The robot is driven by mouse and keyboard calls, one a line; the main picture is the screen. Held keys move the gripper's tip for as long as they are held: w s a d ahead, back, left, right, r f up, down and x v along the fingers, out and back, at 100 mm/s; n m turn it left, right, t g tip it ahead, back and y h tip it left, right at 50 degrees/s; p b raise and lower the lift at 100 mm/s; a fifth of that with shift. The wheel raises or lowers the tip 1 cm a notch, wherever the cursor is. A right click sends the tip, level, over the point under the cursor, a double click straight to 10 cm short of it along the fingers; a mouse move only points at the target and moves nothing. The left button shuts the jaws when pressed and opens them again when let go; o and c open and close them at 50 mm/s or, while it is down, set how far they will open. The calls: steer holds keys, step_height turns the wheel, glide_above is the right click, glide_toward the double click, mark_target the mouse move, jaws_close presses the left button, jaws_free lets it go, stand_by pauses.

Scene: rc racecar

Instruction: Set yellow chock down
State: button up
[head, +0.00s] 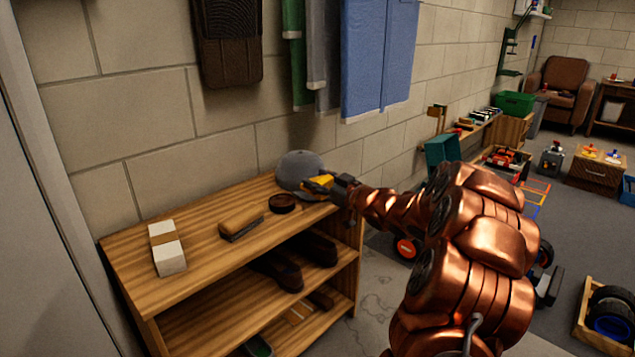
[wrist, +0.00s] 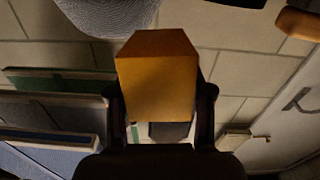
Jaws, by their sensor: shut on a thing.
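The yellow chock (head: 317,184) is at the right end of the wooden shelf's top board (head: 205,238), just in front of the grey cap (head: 298,166). My gripper (head: 330,187) reaches in from the right and is shut on the chock. In the wrist view the chock (wrist: 156,85) sits squarely between both fingers, with its wedge-shaped end past the fingertips. The cap (wrist: 105,15) shows beside it there. I cannot tell whether the chock touches the board or hangs slightly above it.
A round dark tin (head: 282,203), a brush (head: 241,223) and a pale wrapped block (head: 167,247) lie on the top board. Bare wood lies between them and along the front edge. Dark shoes (head: 282,270) stand on the shelf below. Towels (head: 375,55) hang above.

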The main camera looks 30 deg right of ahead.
steer(key=s+a+r+p, duration=0.1)
steer(key=s+a+p, duration=0.2)
steer(key=s, duration=1)
steer(key=a, duration=0.3)
steer(key=shift+s, duration=0.4)
